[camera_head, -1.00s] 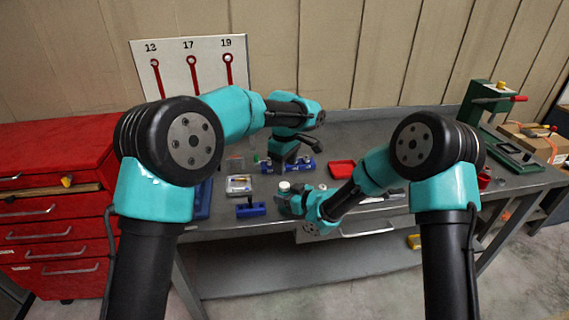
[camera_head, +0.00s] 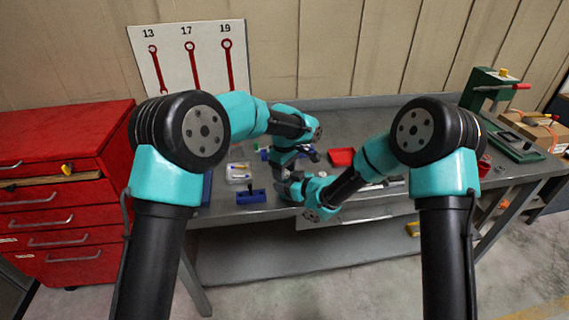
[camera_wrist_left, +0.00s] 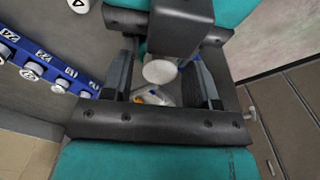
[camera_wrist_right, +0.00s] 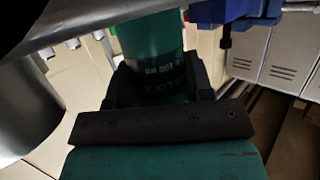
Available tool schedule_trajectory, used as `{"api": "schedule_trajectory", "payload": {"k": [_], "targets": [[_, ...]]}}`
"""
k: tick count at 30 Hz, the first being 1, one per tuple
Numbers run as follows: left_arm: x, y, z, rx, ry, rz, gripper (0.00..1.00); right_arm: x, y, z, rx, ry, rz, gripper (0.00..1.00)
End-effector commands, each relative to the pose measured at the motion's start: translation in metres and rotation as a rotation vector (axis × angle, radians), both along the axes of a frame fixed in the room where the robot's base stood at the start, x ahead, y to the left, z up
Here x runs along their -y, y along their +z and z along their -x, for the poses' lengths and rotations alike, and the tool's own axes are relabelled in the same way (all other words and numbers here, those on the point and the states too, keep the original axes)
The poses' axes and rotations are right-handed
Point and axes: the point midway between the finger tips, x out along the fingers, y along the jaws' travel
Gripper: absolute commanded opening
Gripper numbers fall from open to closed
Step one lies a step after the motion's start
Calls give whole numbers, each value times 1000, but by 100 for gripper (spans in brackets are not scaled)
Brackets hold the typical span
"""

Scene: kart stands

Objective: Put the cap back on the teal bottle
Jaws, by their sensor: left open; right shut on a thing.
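The teal bottle (camera_wrist_right: 152,45) stands between the fingers of my right gripper (camera_wrist_right: 160,88), which is shut on its body. Its top is out of the right wrist view. My left gripper (camera_wrist_left: 162,85) is open, with a round white cap-like top (camera_wrist_left: 160,72) between its fingers and gaps on both sides. Whether this is a loose cap or one seated on the bottle I cannot tell. In the head view my left gripper (camera_head: 283,178) is just above my right gripper (camera_head: 290,190), and the two hide the bottle.
A blue rail with numbered sockets (camera_wrist_left: 45,62) lies beside my left gripper. On the bench are a white tray (camera_head: 238,172), a blue block (camera_head: 251,196) and a red tray (camera_head: 341,157). A green press (camera_head: 488,92) stands at the right end.

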Motion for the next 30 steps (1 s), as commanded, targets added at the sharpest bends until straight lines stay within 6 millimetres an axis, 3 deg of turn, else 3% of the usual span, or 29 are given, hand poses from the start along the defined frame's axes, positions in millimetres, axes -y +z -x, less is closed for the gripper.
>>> {"api": "schedule_trajectory", "payload": {"k": [9,24,30], "targets": [[0,-2,0,0,0,0,53,0,0,0,1,0,-1,0],[0,-2,0,0,0,0,5,0,0,0,1,0,-1,0],[0,-2,0,0,-49,0,4,0,0,0,1,0,-1,0]]}}
